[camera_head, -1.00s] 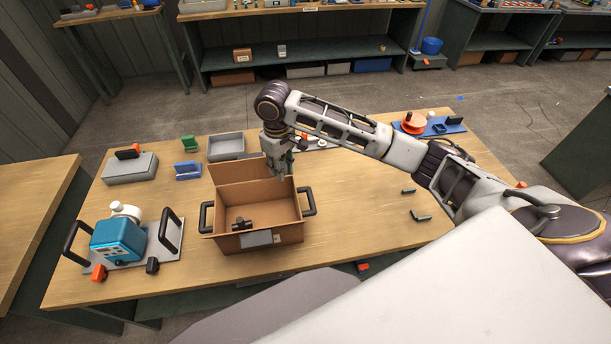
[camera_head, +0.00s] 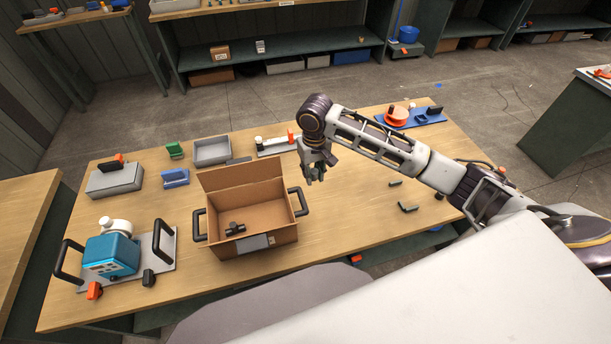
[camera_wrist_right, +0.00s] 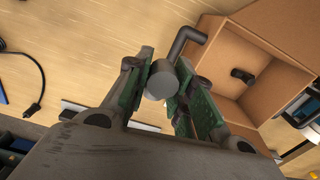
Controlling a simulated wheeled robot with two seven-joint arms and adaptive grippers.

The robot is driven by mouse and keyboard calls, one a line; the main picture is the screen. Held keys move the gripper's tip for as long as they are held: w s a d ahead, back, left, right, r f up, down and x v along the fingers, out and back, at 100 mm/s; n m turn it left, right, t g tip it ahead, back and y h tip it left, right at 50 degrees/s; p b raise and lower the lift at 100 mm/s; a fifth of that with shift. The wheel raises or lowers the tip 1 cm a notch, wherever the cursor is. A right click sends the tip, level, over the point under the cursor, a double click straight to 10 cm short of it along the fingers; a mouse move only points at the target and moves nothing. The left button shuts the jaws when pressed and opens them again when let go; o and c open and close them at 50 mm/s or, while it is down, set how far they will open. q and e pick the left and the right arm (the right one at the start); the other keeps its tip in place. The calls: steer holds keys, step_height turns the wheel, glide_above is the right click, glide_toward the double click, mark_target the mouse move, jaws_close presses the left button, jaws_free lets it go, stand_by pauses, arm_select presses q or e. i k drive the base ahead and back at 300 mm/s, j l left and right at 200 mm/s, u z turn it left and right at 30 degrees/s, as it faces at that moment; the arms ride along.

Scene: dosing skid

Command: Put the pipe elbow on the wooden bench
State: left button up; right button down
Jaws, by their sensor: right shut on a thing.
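My right gripper (camera_head: 315,174) is above the wooden bench (camera_head: 345,235), just right of the open cardboard box (camera_head: 268,204). It also shows in the right wrist view (camera_wrist_right: 163,82), shut on a grey round-ended pipe piece (camera_wrist_right: 160,84), which looks like the pipe elbow. Only its end shows clearly; the fingers hide most of its bend. It is held clear of the bench. The box (camera_wrist_right: 275,60) is beside the gripper in the wrist view. My left gripper is not in view.
A dark pipe fitting (camera_head: 235,229) lies in the box, which has black side handles (camera_head: 301,202). Small dark parts (camera_head: 408,207) lie to the right. A teal pump (camera_head: 110,255) stands at the left, a grey tray (camera_head: 212,151) behind.

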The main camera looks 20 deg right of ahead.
mark_target(344, 216)
steer(key=i+j+z, duration=0.15)
steer(key=z, duration=0.7)
